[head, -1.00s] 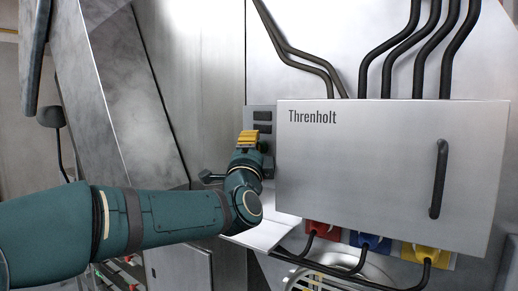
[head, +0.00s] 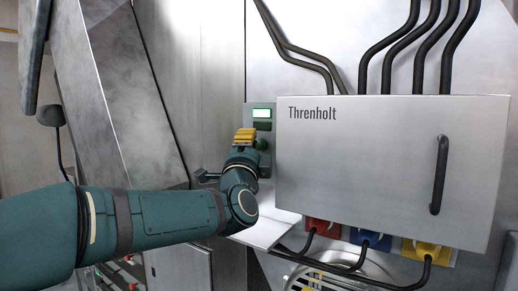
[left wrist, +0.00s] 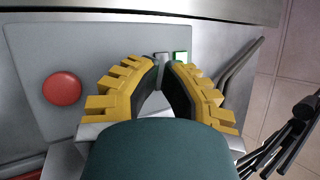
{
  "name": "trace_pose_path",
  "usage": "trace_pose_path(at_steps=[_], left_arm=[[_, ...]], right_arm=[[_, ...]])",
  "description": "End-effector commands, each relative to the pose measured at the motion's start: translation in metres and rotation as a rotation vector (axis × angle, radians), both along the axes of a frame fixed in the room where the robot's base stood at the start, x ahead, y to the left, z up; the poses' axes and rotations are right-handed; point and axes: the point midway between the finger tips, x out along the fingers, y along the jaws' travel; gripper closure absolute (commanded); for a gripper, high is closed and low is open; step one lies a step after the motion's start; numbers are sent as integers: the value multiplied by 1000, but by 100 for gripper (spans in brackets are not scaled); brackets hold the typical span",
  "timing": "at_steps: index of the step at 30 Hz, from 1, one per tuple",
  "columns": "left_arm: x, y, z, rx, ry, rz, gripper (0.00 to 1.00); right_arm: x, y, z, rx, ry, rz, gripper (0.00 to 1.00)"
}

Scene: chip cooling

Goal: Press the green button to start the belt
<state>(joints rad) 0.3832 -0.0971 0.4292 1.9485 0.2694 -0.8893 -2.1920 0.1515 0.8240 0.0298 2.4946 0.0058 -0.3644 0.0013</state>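The grey control panel (head: 271,130) is on the wall left of the Threnholt box. A green button (head: 262,144) shows on the panel just right of my left gripper (head: 245,134). My right gripper is not in view.
A red button (left wrist: 62,88) is on the panel left of my fingers in the wrist view. The Threnholt box (head: 390,165) stands close right of my gripper, with a black handle (head: 439,175). A metal ledge (head: 268,232) lies below. Black cables (head: 400,50) run above.

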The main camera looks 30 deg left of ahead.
Motion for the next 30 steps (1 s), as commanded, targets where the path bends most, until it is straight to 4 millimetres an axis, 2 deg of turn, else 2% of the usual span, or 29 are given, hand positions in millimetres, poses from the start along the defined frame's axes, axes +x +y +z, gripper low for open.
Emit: trace_pose_path(at_steps=[13, 30], left_arm=[[-6, 1, 0, 1, -2, 1, 100], [-52, 4, 0, 1, -1, 1, 100]], right_arm=[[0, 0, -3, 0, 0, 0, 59], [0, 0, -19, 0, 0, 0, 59]])
